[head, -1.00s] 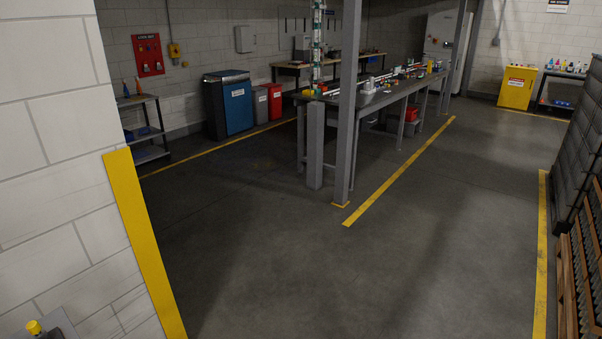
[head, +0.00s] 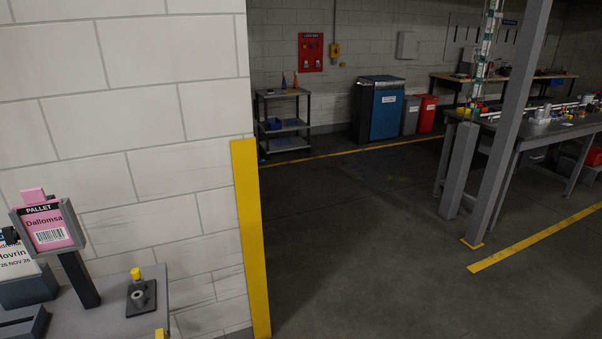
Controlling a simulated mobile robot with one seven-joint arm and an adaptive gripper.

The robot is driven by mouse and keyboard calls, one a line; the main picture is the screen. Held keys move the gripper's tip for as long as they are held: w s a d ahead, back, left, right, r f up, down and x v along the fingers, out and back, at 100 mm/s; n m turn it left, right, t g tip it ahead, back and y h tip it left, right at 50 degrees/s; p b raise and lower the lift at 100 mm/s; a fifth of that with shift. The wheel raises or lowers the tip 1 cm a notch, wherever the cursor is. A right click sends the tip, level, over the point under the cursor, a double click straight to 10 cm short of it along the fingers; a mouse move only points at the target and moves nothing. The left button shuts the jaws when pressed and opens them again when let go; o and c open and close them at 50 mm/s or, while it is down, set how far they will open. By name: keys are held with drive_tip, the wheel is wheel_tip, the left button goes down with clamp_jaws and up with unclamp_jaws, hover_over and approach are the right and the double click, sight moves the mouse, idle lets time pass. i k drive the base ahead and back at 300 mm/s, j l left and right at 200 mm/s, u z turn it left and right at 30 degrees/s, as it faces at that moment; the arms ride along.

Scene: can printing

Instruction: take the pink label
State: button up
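The pink label (head: 50,229) is in the head view at the lower left. It reads "PALLET" and "Dallomsa" and carries a barcode. It sits upright, slightly tilted, in a dark grey holder (head: 79,278) on a post, with a pink tab sticking up above the holder's top edge. The holder stands on a grey table (head: 110,318) in front of a white block wall. My gripper is not in view.
A small stand with a yellow knob (head: 136,274) is on the table right of the holder. A white card reading "Hovrin" (head: 15,262) is partly cut off at the left. A yellow-edged wall corner (head: 250,240) stands right of the table. Open floor (head: 370,240) lies beyond.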

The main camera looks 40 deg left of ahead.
sight(43, 218)
drive_tip(key=i+j+u, duration=0.1)
drive_tip(key=u, duration=0.25)
drive_tip(key=i+u, duration=0.35)
drive_tip(key=i+l+u, duration=0.1)
drive_tip(key=u, duration=0.25)
drive_tip(key=i+j+u, duration=0.1)
drive_tip(key=i+u, duration=1.05)
drive_tip(key=u, duration=0.15)
drive_tip(key=i+u, duration=0.15)
drive_tip(key=u, duration=0.2)
drive_tip(key=i+l+u, duration=0.15)
drive_tip(key=u, duration=0.2)
